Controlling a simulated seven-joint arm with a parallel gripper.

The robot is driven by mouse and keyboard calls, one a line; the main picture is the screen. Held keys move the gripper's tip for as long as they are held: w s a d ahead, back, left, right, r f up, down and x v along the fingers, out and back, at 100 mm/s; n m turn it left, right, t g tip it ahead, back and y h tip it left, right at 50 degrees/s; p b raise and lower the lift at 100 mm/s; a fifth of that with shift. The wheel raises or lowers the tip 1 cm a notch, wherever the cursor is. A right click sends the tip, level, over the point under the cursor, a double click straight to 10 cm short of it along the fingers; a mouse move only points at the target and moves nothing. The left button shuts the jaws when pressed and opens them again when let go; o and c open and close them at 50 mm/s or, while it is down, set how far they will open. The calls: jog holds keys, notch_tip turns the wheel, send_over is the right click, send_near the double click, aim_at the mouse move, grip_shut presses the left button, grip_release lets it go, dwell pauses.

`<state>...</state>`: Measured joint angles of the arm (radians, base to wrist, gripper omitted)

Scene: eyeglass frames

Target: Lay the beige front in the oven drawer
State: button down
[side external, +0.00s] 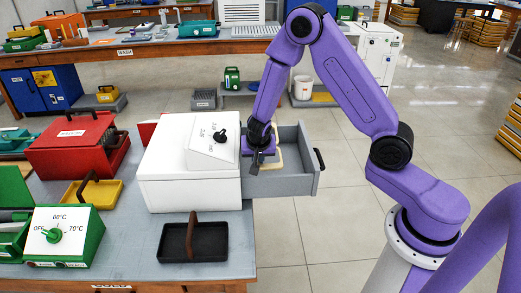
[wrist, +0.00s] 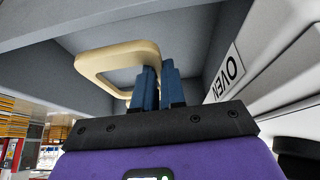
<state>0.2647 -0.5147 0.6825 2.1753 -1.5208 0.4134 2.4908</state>
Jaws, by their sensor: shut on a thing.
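The beige front (wrist: 118,58) is a rounded frame with an open middle. In the wrist view my gripper (wrist: 160,78) is shut on one side of it with its blue fingertips. In the side external view my gripper (side external: 256,165) is at the grey oven drawer (side external: 290,184), which is pulled out to the right of the white oven (side external: 190,185). The beige front (side external: 278,152) shows there as a thin edge beside the gripper, within the drawer's outline. Grey drawer walls surround it in the wrist view. I cannot tell whether it touches the drawer floor.
The drawer's black handle (side external: 319,160) is at its right end. A black tray with a brown handle (side external: 193,240) stands in front of the oven. A red box (side external: 75,145), a yellow caddy (side external: 93,193) and a green control box (side external: 62,235) are to the left.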

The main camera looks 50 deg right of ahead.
jog(key=shift+f, duration=0.1)
dwell(0.5)
jog(key=shift+f, duration=3.35)
jog(key=shift+f, duration=0.3)
jog(key=shift+r, duration=2.05)
